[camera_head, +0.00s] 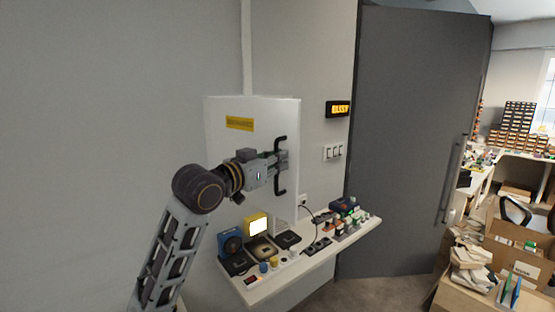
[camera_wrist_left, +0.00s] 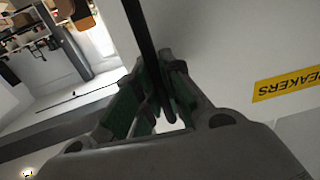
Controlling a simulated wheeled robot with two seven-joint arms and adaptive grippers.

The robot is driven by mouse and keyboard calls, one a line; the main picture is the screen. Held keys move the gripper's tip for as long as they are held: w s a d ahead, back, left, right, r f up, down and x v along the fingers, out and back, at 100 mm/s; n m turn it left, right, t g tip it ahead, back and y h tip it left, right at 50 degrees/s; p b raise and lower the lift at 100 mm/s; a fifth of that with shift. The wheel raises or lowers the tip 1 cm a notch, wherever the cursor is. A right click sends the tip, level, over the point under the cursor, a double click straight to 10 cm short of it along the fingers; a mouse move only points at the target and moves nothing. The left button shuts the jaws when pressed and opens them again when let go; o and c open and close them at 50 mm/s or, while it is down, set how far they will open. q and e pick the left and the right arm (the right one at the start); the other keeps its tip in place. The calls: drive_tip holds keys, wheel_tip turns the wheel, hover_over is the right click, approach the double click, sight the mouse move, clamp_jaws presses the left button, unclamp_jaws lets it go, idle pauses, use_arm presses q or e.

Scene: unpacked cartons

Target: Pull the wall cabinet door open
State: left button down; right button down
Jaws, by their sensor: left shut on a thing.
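The white wall cabinet door (camera_head: 225,150) hangs on the grey wall in the head view, with a yellow label (camera_head: 240,123) near its top. A black upright bar handle (camera_head: 280,189) is near the door's right edge. My left gripper (camera_head: 281,163) reaches across the door from the left and is shut on the middle of the handle. In the left wrist view the dark handle (camera_wrist_left: 139,32) runs between the green-padded fingers (camera_wrist_left: 155,92). I cannot tell whether the door stands slightly ajar. My right gripper is not in view.
A white shelf (camera_head: 262,293) below the cabinet holds several small devices, including a lit yellow box (camera_head: 257,225). A "BUSY" sign (camera_head: 338,109) and switches (camera_head: 332,152) are on the wall to the right. A large grey door (camera_head: 415,140) stands beyond; cartons (camera_head: 520,262) are far right.

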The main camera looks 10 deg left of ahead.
use_arm(q)
drive_tip(key=shift+s+a, duration=0.25)
drive_tip(key=shift+s, duration=0.1)
drive_tip(key=c, duration=1.5)
unclamp_jaws()
drive_tip(key=shift+c, duration=0.2)
drive_tip(key=v, duration=1.2)
